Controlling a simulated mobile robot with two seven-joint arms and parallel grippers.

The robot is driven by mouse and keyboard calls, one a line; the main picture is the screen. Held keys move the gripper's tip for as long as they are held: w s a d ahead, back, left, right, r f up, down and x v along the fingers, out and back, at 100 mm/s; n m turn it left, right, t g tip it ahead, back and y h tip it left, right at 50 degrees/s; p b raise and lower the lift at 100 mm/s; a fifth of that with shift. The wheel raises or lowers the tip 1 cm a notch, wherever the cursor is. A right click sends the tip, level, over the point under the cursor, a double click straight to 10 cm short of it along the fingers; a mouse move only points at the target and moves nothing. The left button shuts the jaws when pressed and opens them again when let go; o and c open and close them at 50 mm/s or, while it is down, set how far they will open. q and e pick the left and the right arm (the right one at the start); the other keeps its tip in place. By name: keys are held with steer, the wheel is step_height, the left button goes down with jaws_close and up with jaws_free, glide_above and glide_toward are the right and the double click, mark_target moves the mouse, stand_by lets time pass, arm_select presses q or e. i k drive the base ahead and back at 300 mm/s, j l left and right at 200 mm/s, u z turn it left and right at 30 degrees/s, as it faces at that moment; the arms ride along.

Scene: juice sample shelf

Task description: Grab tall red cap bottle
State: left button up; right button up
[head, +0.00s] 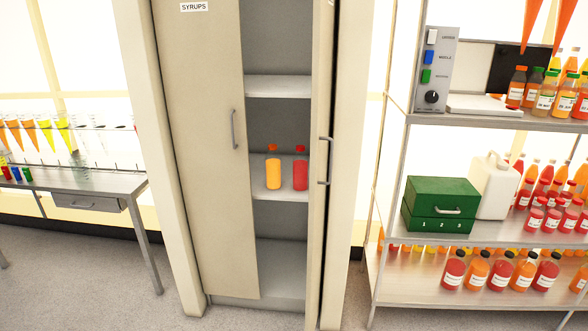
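The two look about the same height, and the orange one has a tapered neck. Neither of my grippers is in view.
The cabinet's left door (205,150), labelled SYRUPS, covers its left half. The right door (326,160) is swung open, nearly edge-on. A green box (440,190) and a white jug (493,188) sit on the rack. A metal table (100,184) is at left. Floor before the cabinet is clear.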

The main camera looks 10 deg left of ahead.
mark_target(300, 160)
steer(key=i+j, duration=0.35)
steer(key=j, duration=0.15)
steer(key=i+j, duration=0.35)
steer(key=j, duration=0.15)
